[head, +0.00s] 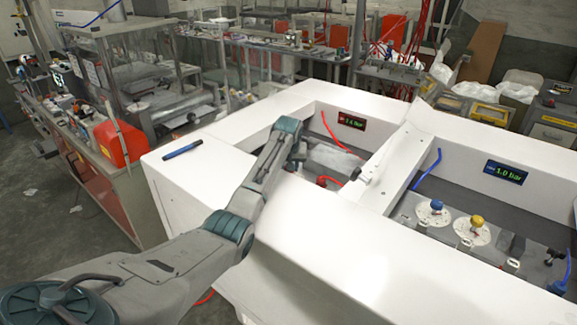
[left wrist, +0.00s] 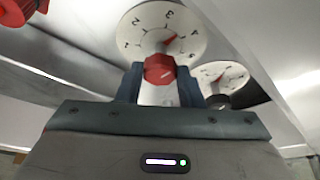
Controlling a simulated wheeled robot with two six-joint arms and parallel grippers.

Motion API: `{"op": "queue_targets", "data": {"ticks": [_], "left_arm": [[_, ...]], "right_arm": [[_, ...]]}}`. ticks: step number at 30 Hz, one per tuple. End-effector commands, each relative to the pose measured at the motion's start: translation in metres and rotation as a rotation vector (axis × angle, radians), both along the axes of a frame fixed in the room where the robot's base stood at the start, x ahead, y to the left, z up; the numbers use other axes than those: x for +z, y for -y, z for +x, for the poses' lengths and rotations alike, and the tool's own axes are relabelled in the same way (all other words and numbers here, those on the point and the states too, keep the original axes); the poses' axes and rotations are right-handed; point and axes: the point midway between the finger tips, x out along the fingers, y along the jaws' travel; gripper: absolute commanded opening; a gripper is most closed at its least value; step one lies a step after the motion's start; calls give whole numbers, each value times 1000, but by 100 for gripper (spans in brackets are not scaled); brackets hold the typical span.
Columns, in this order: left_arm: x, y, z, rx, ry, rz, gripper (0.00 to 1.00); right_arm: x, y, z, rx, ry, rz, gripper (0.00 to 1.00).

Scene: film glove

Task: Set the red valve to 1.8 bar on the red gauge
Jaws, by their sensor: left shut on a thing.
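The red valve (left wrist: 159,70) is a red knob in front of a white numbered dial (left wrist: 150,28) in the left wrist view. My left gripper (left wrist: 160,77) is shut on it, one finger on each side. A red pointer shows on the dial. In the head view my left arm reaches over the white front wall, which hides the gripper and valve. My right gripper is not in view.
A second white dial (left wrist: 216,73) sits close right of the gripper. The right bay holds a blue knob (head: 437,205), a yellow knob (head: 476,220) and a blue gauge (head: 506,172) reading 1.0 bar. A blue marker (head: 183,149) lies on the white console top (head: 210,170).

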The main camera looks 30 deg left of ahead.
Motion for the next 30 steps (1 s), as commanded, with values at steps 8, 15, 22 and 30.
{"op": "queue_targets", "data": {"ticks": [8,15,22,30], "left_arm": [[1,3,2,260,0,0,11],[-1,4,4,488,1,-1,11],[-2,4,6,708,0,-1,11],[-4,4,8,946,1,-1,11]], "right_arm": [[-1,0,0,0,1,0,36],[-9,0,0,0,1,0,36],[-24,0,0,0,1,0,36],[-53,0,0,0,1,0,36]]}}
